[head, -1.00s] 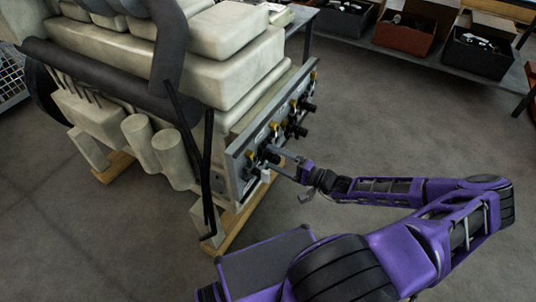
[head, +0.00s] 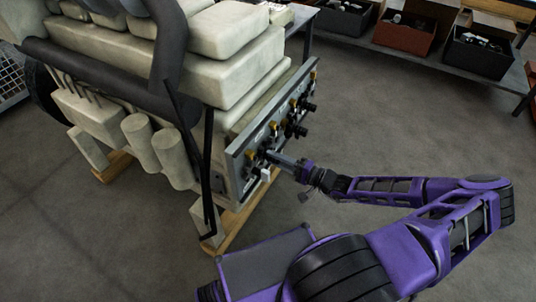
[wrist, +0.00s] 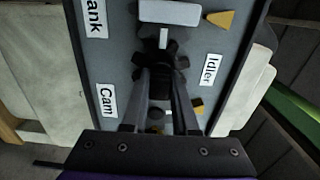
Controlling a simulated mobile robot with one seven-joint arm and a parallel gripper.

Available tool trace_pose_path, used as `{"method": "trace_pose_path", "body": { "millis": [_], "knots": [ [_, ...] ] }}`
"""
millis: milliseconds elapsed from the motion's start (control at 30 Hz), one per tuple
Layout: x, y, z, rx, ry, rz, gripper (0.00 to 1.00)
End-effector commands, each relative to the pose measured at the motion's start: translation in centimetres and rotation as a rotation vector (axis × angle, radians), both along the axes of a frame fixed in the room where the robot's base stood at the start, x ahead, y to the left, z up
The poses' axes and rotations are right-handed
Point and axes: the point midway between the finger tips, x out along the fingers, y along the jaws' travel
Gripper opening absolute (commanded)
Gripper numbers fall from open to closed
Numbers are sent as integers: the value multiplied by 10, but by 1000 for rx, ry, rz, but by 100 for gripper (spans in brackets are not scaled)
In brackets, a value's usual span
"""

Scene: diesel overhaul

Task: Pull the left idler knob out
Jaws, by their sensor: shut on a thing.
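A black lobed knob (wrist: 160,65) sits on the grey panel (wrist: 205,35) on the engine's end face, beside a white "Idler" label (wrist: 209,69) in the wrist view. My gripper (wrist: 162,78) is shut on this knob, with one finger on each side of it. In the head view my gripper (head: 271,157) reaches the near, left end of the panel, and the knob there is mostly hidden by the fingers. How far the knob stands out from the panel is hard to tell.
More black knobs (head: 296,131) and yellow pointers (head: 293,103) line the panel to the right. "Cam" (wrist: 106,100) and a partly cut-off label (wrist: 96,18) are close to the fingers. The engine (head: 215,70) stands on wooden blocks (head: 235,228).

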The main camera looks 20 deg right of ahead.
Motion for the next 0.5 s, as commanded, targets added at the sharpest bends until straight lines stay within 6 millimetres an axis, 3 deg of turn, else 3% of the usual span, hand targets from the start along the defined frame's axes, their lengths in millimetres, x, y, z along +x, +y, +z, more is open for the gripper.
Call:
{"method": "trace_pose_path", "body": {
  "millis": [500],
  "knots": [
    [-11,-10,0,-1,1,-1,0]
  ]
}}
